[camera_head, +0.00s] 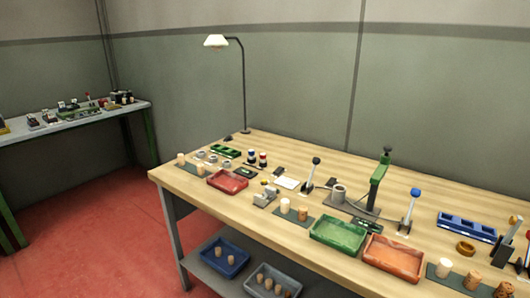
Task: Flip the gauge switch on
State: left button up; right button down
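The workbench (285,172) fills the middle and right of the head view. A small pale grey device (264,197) sits near its front edge, left of a dark mat with corks; I cannot tell whether it is the gauge. Upright levers stand on the bench: one with a dark knob (316,161), one with a blue knob (415,192) and one with an orange knob (516,219). No switch can be told for certain at this size, nor whether one is on. Neither of my grippers is in view.
A red tray (227,181), a green tray (338,234) and an orange tray (393,259) lie along the bench. A green press (379,178) stands behind them. A lamp (244,85) rises at the back left. Blue (225,257) and grey (272,283) bins sit below.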

aim_at(279, 169)
jog(key=i+j, duration=0.6)
jog(key=i, duration=0.15)
jog(key=i+j, duration=0.65)
jog(key=i+l+z, duration=0.05)
